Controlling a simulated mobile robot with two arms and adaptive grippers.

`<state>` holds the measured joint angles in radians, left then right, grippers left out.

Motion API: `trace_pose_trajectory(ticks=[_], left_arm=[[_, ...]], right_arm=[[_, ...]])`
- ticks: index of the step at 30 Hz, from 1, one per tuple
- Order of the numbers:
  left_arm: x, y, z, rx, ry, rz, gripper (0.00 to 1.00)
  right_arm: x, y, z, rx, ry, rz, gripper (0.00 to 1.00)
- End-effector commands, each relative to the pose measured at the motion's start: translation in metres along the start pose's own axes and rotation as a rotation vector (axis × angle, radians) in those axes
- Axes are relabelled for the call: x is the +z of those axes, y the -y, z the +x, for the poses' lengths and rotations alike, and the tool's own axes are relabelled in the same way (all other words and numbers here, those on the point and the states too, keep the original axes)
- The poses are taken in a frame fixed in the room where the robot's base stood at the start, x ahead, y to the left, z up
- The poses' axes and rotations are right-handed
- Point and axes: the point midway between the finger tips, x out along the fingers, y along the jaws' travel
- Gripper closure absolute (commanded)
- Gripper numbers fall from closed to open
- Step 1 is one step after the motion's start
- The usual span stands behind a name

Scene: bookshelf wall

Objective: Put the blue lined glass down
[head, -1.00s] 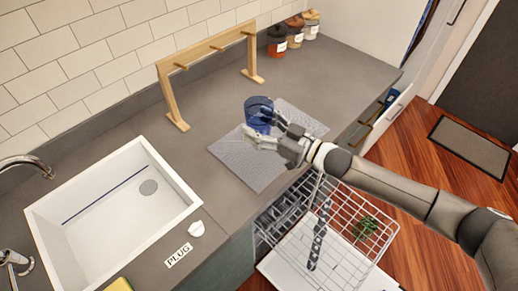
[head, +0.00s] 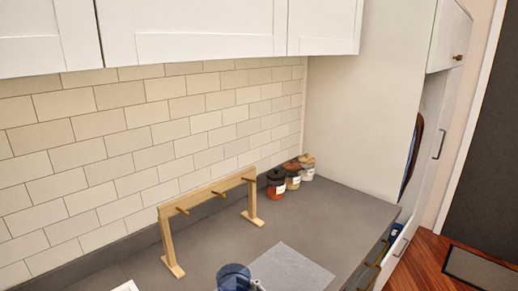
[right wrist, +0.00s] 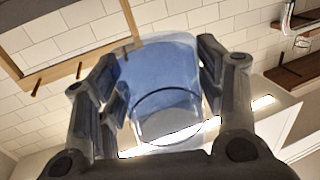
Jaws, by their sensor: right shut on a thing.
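The blue lined glass (head: 233,277) is a blue see-through cup at the bottom edge of the head view, by the near edge of the grey mat (head: 292,268). In the right wrist view the glass (right wrist: 165,85) fills the space between the fingers of my right gripper (right wrist: 160,75), which is shut on it. Only a small bit of the right gripper shows beside the glass in the head view. Whether the glass touches the mat cannot be told. My left gripper is not in view.
A wooden rack with pegs (head: 207,195) stands on the grey counter (head: 215,240) behind the glass. Several lidded jars (head: 276,185) stand at the counter's far end. White cupboards (head: 190,30) hang above. Bare counter lies between the rack and the mat.

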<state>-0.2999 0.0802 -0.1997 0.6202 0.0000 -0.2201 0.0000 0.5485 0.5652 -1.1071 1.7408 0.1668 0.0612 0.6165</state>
Motion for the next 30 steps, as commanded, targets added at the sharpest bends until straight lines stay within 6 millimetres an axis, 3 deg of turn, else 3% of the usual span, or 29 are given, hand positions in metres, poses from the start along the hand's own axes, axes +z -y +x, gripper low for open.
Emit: trace_pose_trajectory(ticks=[1,3,8,17,30], left_arm=[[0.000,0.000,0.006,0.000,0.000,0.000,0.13],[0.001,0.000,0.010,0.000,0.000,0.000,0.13],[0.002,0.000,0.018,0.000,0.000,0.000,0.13],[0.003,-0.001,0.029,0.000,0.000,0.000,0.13],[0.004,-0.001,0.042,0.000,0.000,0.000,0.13]], right_arm=[[-0.002,0.022,0.000,0.001,-0.008,0.009,0.60],[-0.008,0.040,-0.004,0.026,-0.009,0.009,0.60],[-0.021,0.058,-0.023,0.138,-0.011,0.009,0.60],[-0.024,0.041,-0.080,0.399,-0.018,0.008,0.60],[0.005,0.006,-0.188,0.774,-0.030,0.007,0.60]])
